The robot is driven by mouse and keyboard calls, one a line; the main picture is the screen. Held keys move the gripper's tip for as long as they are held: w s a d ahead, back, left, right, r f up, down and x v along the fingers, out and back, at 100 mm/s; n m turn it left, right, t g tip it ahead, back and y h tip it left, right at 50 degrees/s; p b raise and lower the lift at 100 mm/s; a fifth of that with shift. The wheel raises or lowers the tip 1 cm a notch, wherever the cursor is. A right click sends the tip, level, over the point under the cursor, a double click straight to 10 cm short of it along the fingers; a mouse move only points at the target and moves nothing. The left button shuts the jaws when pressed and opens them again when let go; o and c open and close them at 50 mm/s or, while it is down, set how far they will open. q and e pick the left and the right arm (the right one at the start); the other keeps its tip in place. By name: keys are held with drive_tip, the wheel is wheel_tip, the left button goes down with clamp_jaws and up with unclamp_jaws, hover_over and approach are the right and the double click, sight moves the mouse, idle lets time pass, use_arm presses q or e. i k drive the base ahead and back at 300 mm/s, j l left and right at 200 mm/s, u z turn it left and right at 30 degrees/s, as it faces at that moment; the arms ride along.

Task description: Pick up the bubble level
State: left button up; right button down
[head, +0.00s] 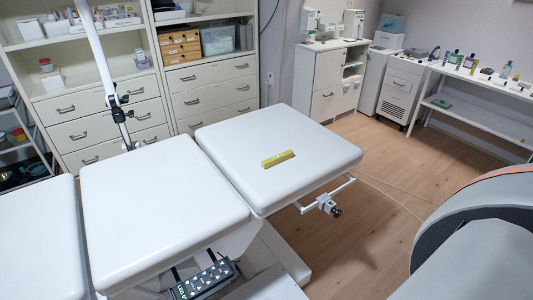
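The bubble level (278,159) is a short yellow bar with a small greenish vial on top. It lies flat on the white end section of the couch (315,139), near the middle of that cushion. Nothing touches it except the cushion. Neither of my grippers shows in the head view. A large grey, dark and orange curved form fills the lower right corner; I cannot tell what it is.
The couch's middle section (160,215) is bare. A control box with buttons (207,280) hangs at its near side. A metal bar with a dark knob (334,211) sticks out below the end section. Drawer cabinets (105,125) stand behind. Wooden floor (375,180) is open at right.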

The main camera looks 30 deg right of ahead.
sight(271, 162)
drive_tip(key=z, duration=0.45)
drive_tip(key=k+z, duration=0.1)
drive_tip(key=z, duration=0.35)
drive_tip(key=l+z, duration=0.1)
drive_tip(key=z, duration=0.85)
drive_tip(key=l+z, duration=0.15)
drive_tip(key=z, duration=0.75)
drive_tip(key=l+z, duration=0.15)
drive_tip(key=z, duration=0.3)
drive_tip(key=i+l+z, duration=0.1)
drive_tip(key=z, duration=0.3)
drive_tip(key=i+l+z, duration=0.1)
drive_tip(key=z, duration=0.3)
drive_tip(key=i+j+u, duration=0.15)
drive_tip(key=i+u, duration=0.3)
drive_tip(key=i+j+u, duration=0.1)
drive_tip(key=i+u, duration=0.75)
drive_tip(key=i+l+u, duration=0.15)
drive_tip(key=i+u, duration=0.35)
drive_tip(key=i+j+u, duration=0.1)
drive_tip(key=i+u, duration=0.4)
drive_tip(key=i, duration=0.15)
drive_tip(key=i+l+u, duration=0.15)
drive_tip(key=i+u, duration=0.3)
drive_tip(key=i, duration=0.15)
